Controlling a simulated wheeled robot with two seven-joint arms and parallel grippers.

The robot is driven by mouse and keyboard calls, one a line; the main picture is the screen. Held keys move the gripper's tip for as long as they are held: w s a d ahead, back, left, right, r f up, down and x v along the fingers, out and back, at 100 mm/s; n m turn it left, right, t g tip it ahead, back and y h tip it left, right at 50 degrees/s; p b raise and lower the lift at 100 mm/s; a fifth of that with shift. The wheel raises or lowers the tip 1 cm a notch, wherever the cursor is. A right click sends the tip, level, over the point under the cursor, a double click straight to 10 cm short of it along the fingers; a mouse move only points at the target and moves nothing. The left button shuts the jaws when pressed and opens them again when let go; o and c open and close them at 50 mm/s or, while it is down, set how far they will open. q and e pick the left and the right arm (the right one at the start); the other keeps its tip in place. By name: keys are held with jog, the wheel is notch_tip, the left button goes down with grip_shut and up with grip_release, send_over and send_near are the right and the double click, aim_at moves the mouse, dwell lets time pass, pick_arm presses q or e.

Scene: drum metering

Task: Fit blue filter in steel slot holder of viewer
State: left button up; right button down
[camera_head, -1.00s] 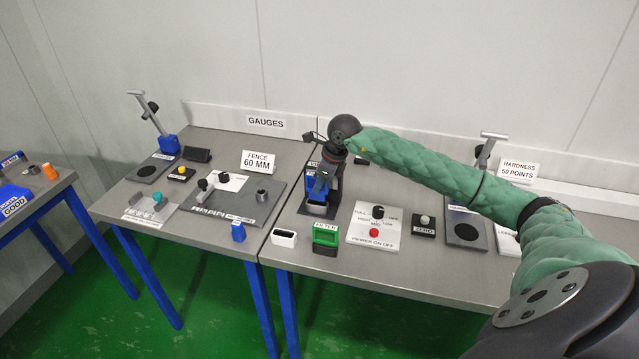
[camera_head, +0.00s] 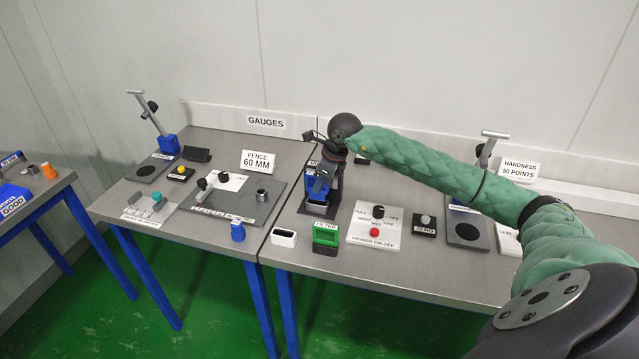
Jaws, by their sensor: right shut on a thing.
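My right gripper (camera_head: 321,178) points down at the viewer (camera_head: 319,211), a dark stand near the left end of the right-hand table. It is shut on a blue piece (camera_head: 316,190), which I take to be the blue filter. The piece is at the viewer's front. The steel slot holder is mostly hidden by the gripper and the blue piece, so I cannot tell whether the piece is seated in it. My left gripper is out of view.
A white viewer control panel (camera_head: 374,227) with black and red knobs lies right of the viewer. My arm crosses above the right table.

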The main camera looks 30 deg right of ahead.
aim_at(320, 192)
jog(key=shift+b, duration=0.75)
dwell(1.0)
jog(key=shift+f+b, duration=1.7)
jog(key=shift+f, duration=0.25)
jog(key=shift+r, duration=0.25)
dwell(0.4)
jog(key=shift+r, duration=1.3)
jog(key=shift+b, duration=0.9)
dwell(1.4)
